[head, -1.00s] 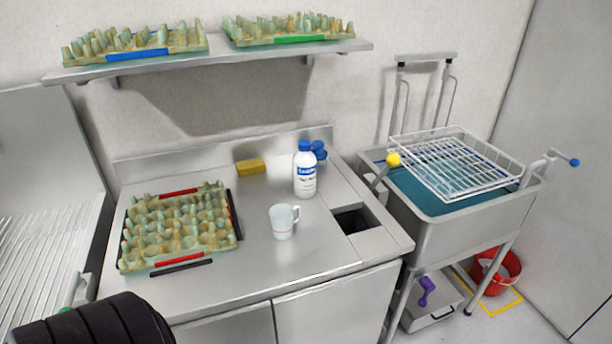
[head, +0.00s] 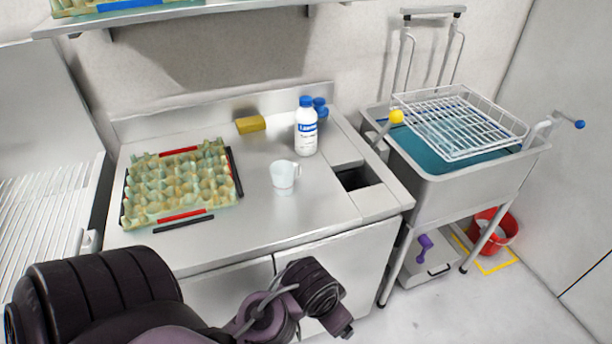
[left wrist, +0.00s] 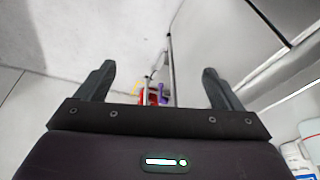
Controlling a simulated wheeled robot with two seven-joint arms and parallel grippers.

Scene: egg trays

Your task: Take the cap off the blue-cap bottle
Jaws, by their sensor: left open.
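The white bottle (head: 306,138) stands upright at the back right of the metal counter in the head view. Its blue cap (head: 306,102) is on top. Another blue-topped item (head: 321,108) stands partly hidden behind it. My left arm reaches in from the bottom left, its end low in front of the cabinet doors, well below and apart from the bottle. In the left wrist view my left gripper (left wrist: 158,88) has its two dark fingers wide apart with nothing between them. White and blue shapes at that view's lower right edge are too cropped to identify surely. My right gripper is not in view.
A white mug (head: 284,177) stands in front of the bottle. An egg tray (head: 181,217) lies left on the counter (head: 240,222), a yellow sponge (head: 250,124) at the back. A square opening (head: 357,178) lies right of the mug. A sink with a wire basket (head: 460,122) stands right.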

